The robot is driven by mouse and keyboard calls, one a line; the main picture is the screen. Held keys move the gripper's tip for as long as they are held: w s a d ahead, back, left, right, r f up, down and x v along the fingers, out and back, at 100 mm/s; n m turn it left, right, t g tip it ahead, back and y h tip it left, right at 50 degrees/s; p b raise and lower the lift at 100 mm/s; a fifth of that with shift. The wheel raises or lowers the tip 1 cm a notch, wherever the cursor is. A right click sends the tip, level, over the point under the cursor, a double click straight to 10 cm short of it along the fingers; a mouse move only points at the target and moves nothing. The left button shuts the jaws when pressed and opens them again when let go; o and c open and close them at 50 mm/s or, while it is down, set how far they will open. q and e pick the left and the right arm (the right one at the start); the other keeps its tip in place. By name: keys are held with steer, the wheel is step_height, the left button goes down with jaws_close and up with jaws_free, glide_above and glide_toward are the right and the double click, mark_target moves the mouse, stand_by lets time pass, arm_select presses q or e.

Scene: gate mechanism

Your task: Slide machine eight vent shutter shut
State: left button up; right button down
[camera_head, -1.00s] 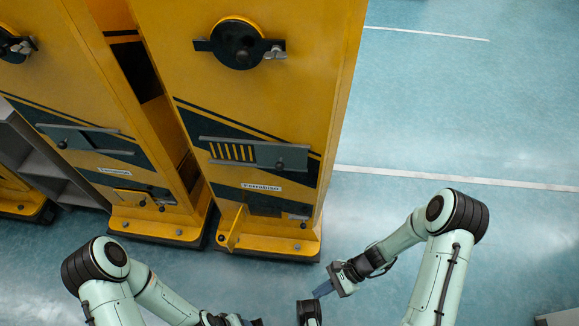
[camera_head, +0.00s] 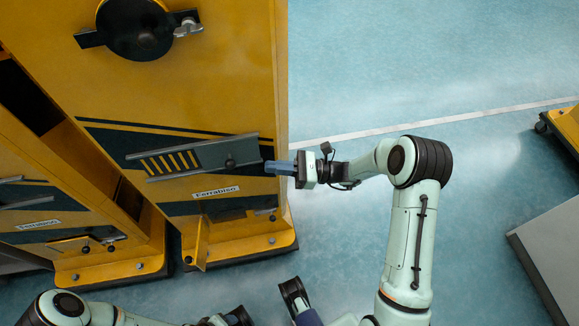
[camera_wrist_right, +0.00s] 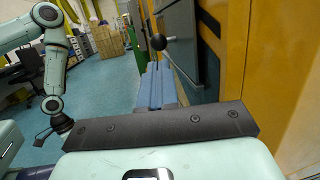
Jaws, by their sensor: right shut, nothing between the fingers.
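The vent shutter (camera_head: 213,153) is a grey plate with a round dark knob (camera_head: 230,162), in slanted rails on the front of a yellow machine (camera_head: 200,90). Several yellow slots (camera_head: 170,162) show uncovered left of the plate. In the right wrist view the knob (camera_wrist_right: 158,42) stands out from the grey panel, beyond the fingertips. My right gripper (camera_head: 268,167) is shut and empty, its blue fingers pointing left at the right end of the rails, short of the knob. My left gripper (camera_head: 240,316) is low in the head view, partly cut off. No machine number is readable.
A second yellow machine (camera_head: 75,200) with its own rails stands to the left. A black round latch (camera_head: 135,28) sits above the vent. Open blue floor (camera_head: 400,80) lies to the right. A grey box-like unit (camera_head: 550,250) stands at the right edge.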

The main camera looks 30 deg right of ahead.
arm_select(q)
steer(key=shift+w+a+f, duration=0.25)
steer(key=shift+w+f, duration=0.15)
steer(key=shift+w, duration=0.1)
arm_select(e)
steer(key=x, duration=0.7)
steer(key=shift+w+a, duration=0.1)
steer(key=shift+a, duration=0.05)
arm_select(q)
steer(key=shift+b, duration=0.3)
arm_select(e)
steer(key=w+a, duration=0.4)
steer(key=a, duration=1.1)
steer(key=shift+a, duration=0.2)
steer(key=shift+w+a+r, duration=0.1)
steer(key=shift+r, duration=0.05)
